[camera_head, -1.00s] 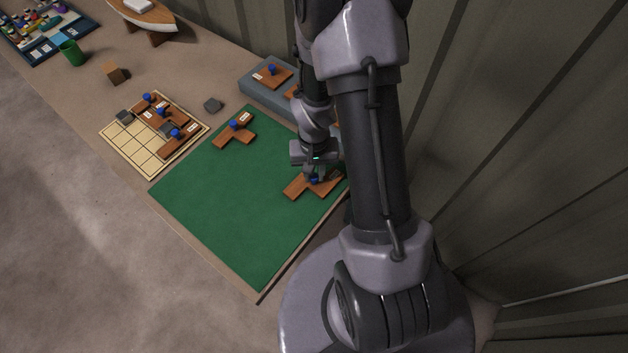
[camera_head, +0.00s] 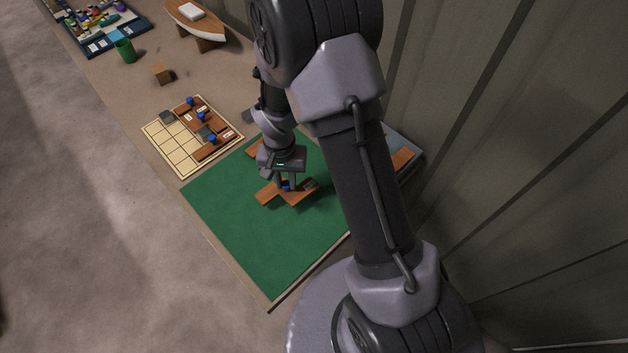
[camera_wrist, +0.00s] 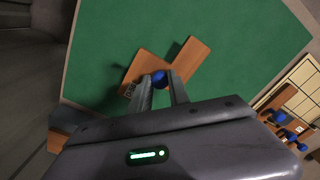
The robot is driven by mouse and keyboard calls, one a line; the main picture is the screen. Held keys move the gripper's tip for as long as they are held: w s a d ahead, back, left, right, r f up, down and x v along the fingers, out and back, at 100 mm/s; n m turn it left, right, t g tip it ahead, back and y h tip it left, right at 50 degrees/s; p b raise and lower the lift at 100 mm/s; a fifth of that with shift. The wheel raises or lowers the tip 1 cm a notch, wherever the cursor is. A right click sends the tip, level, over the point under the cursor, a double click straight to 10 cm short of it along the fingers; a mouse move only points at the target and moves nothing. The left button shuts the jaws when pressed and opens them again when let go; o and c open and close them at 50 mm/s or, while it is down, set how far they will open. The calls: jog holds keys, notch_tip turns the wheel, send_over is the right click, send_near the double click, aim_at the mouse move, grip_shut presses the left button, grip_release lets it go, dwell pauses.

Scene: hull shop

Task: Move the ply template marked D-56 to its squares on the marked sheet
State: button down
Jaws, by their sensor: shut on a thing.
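My gripper (camera_head: 287,184) is shut on the blue knob (camera_wrist: 160,78) of a brown ply template (camera_head: 268,195). The marked sheet (camera_head: 170,145), pale with dark grid lines, lies beyond the mat to the left in the head view.
A grey-blue stand (camera_head: 407,139) with brown pieces is behind my arm. A grey block (camera_head: 248,116), wooden block (camera_head: 161,74), green cup (camera_head: 125,50) and boat model (camera_head: 197,24) stand farther off.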

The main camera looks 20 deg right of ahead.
jog(key=shift+w+a+r, duration=0.1)
jog(key=shift+w+a, duration=0.35)
jog(key=shift+a, duration=0.4)
notch_tip(320, 180, up, 7)
jog(key=p, duration=0.4)
jog(key=shift+p, duration=0.35)
